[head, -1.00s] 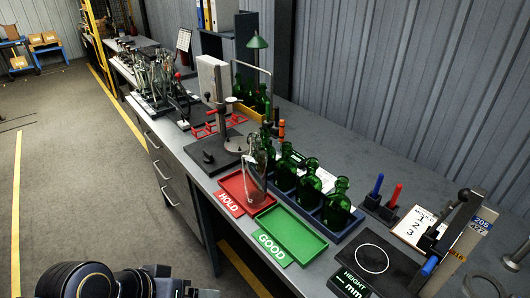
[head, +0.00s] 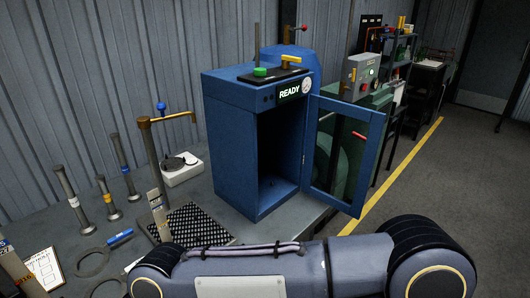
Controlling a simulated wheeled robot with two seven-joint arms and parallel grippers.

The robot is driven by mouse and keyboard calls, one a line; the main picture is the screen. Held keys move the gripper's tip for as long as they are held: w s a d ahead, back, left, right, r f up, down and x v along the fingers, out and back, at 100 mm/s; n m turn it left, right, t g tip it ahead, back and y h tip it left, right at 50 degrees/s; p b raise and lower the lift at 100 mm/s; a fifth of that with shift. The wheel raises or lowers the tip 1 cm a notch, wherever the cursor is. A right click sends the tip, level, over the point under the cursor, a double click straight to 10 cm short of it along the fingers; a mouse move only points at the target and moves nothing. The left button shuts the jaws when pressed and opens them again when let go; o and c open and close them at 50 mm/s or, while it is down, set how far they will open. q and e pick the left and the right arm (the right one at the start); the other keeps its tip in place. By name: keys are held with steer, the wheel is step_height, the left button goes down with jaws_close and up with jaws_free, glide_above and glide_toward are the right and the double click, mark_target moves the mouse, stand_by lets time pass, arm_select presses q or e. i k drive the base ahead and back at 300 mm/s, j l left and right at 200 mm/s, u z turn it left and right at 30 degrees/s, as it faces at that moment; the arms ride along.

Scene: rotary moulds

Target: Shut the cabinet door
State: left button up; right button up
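A blue cabinet (head: 232,160) stands on the workbench in the middle of the head view. Its front is open and the inside looks dark and empty. The cabinet door (head: 373,160), a blue frame with a clear pane, is hinged at the right of the opening and stands swung wide out to the right. A small red handle (head: 360,135) shows at the door. One of my arms crosses the bottom of the view in front of the cabinet, apart from the door in the picture. Neither gripper is visible.
Left on the bench (head: 75,245) are upright metal posts (head: 105,195), a brown stand (head: 152,150) and a black textured mat (head: 190,225). Green machinery (head: 372,95) stands behind the door. Floor (head: 450,180) at right is clear.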

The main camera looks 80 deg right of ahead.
mark_target(377, 120)
steer(key=k+l+z, duration=0.2)
steer(key=k+l, duration=0.4)
steer(key=k+l+z, duration=0.2)
steer(key=k+l, duration=0.3)
steer(key=l, duration=0.15)
steer(key=l+z, duration=0.35)
steer(key=l, duration=1.8)
